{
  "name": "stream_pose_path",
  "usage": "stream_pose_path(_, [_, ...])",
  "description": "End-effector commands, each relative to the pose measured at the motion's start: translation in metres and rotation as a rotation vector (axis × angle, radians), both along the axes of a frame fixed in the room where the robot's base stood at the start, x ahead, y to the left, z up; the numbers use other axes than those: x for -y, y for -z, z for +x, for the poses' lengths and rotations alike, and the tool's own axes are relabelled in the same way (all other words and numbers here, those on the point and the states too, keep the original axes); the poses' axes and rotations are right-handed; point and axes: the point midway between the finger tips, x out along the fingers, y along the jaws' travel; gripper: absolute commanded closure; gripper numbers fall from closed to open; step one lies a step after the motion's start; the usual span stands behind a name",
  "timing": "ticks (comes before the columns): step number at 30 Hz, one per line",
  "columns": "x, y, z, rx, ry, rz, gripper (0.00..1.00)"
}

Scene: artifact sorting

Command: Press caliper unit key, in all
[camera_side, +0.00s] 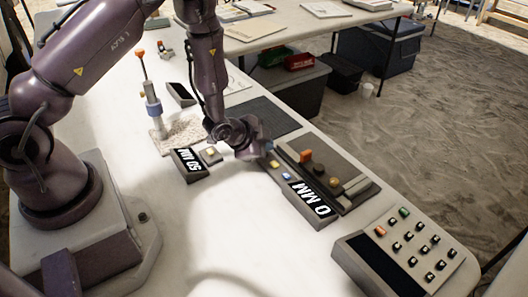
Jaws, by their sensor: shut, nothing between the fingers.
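The caliper unit is a long dark housing with a white "0 MM" readout (308,198). Small keys sit at its upper-left end, among them a blue key (287,176) and a pale yellow key (275,164). My gripper (266,147) is shut and empty, just above and beside that end of the unit. Its fingertips are small and partly hidden by the wrist, so I cannot tell whether they touch a key.
A keypad console (405,250) sits front right. A dark mat (262,116) lies behind. The front white tabletop is clear.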

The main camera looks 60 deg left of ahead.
Motion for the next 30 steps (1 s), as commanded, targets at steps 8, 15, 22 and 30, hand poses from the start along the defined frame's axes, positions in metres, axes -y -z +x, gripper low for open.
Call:
stream_pose_path(8, [0.000, 0.004, 0.000, 0.000, 0.000, 0.000, 1.00])
stream_pose_path(15, [0.000, 0.005, 0.000, 0.000, 0.000, 0.000, 1.00])
stream_pose_path(22, [0.000, 0.003, 0.000, 0.000, 0.000, 0.000, 1.00])
stream_pose_path(30, [0.000, -0.010, 0.000, 0.001, 0.000, 0.000, 1.00])
